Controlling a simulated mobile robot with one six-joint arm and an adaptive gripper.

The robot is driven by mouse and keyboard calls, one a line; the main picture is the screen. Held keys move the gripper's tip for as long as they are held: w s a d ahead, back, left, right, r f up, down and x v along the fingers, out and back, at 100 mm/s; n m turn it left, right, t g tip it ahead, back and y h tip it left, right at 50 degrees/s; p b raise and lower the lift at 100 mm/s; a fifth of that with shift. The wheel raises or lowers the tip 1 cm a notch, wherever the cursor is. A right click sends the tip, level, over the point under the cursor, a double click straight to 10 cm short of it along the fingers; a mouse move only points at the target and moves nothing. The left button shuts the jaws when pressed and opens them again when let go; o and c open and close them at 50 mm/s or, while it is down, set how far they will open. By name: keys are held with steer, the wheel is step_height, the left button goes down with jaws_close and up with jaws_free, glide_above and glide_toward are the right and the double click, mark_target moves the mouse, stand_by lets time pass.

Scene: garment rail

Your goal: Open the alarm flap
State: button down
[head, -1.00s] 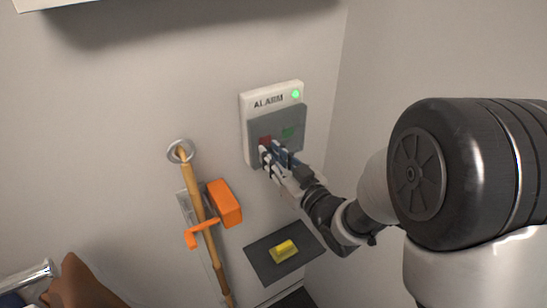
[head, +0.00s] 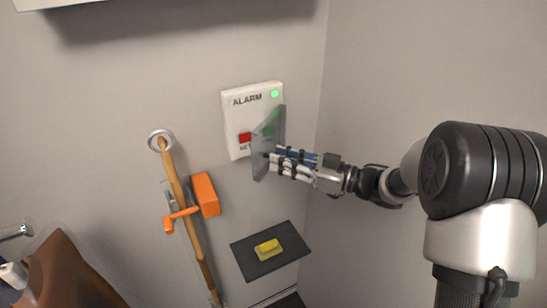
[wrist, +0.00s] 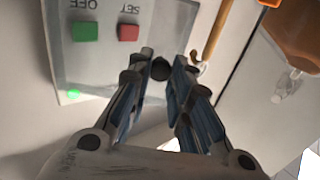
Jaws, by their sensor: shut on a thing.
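The white alarm box (head: 232,103) is on the wall, with a lit green lamp (head: 275,94). Its see-through grey alarm flap (head: 262,162) stands swung out from the box, hinged at the right side. The red SET button (head: 245,138) is uncovered in the head view. The wrist view shows the red button (wrist: 129,32) and the green OFF button (wrist: 86,31). My gripper (head: 270,160) is at the flap's free side, shut on its small dark knob (wrist: 158,69). The fingertips partly hide the knob.
Left of the box, a wooden pole (head: 188,215) hangs by a ring, beside an orange block (head: 206,193) and orange handle. Below, a dark shelf (head: 285,262) bears a yellow block (head: 268,249). The right wall is bare.

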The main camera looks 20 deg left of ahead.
steer(key=shift+w+d+r+n+g, duration=0.1)
steer(key=shift+w+d+n+g, duration=0.05)
steer(key=shift+d+n+g, duration=0.35)
steer(key=shift+w+d+r+n+g, duration=0.15)
steer(key=shift+d+n+g, duration=0.15)
steer(key=shift+d+g, duration=0.25)
steer(key=c, duration=1.4)
jaws_free()
steer(key=shift+f, duration=0.2)
step_height(320, 180, up, 10)
steer(key=shift+r, duration=0.1)
steer(key=shift+c, duration=0.6)
